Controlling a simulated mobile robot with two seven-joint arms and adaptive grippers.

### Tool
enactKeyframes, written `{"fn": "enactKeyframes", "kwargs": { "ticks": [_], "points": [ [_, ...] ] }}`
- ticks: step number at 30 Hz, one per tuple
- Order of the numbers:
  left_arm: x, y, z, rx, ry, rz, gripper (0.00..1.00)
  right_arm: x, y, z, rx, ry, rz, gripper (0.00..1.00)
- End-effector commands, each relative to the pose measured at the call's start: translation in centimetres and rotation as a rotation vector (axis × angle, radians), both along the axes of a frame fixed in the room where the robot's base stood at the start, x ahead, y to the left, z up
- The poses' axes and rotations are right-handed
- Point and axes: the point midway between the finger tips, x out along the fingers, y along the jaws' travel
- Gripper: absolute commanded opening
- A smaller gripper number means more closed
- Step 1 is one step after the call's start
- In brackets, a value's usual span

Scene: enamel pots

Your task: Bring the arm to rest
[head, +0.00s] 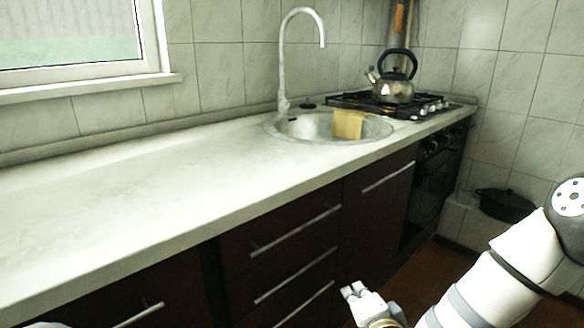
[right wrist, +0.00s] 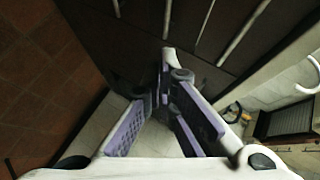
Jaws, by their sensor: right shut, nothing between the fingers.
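My right arm comes in from the lower right of the head view. Its gripper (head: 352,290) is low in front of the dark cabinet fronts, below the level of the counter. In the right wrist view the fingers of the right gripper (right wrist: 160,75) come together at their tips, with nothing between them. The gripper is apart from the pots and the counter. My left gripper does not show; only a small pale piece, perhaps of my left arm, is at the bottom left edge of the head view.
A kettle (head: 394,90) stands on the gas hob (head: 440,104). A black pot (head: 505,205) sits at the right. Drawer handles (head: 300,275) stick out near the gripper.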

Motion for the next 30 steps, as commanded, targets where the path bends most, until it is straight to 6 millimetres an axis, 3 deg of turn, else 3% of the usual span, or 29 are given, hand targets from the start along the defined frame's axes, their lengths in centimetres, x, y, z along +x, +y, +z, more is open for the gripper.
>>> {"fn": "enactKeyframes", "kwargs": {
  "ticks": [3, 5, 7, 9, 12, 15, 18, 21, 30],
  "points": [
    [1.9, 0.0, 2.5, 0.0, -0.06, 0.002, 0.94, -9.5, 1.5, -5.4, -0.185, 0.283, 0.234, 0.0],
    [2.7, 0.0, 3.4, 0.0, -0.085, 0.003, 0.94, -15.0, 1.5, -7.8, -0.269, 0.426, 0.357, 0.0],
    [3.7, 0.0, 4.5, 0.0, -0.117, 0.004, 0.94, -21.6, 0.9, -9.6, -0.358, 0.587, 0.505, 0.0],
    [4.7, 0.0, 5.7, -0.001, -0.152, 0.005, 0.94, -28.4, -0.2, -10.3, -0.435, 0.741, 0.654, 0.0],
    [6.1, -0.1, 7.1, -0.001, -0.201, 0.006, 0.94, -37.2, -2.3, -9.7, -0.516, 0.933, 0.852, 0.0],
    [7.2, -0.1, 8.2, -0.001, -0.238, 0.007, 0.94, -43.5, -4.3, -8.3, -0.563, 1.075, 1.004, 0.0],
    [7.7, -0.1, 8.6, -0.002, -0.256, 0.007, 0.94, -47.2, -5.6, -7.1, -0.581, 1.161, 1.096, 0.0],
    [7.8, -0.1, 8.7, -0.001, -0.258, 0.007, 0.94, -48.7, -6.1, -6.8, -0.584, 1.197, 1.133, 0.0],
    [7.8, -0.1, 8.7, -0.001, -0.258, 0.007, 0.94, -48.7, -6.1, -6.8, -0.584, 1.199, 1.133, 0.0]
  ]
}}
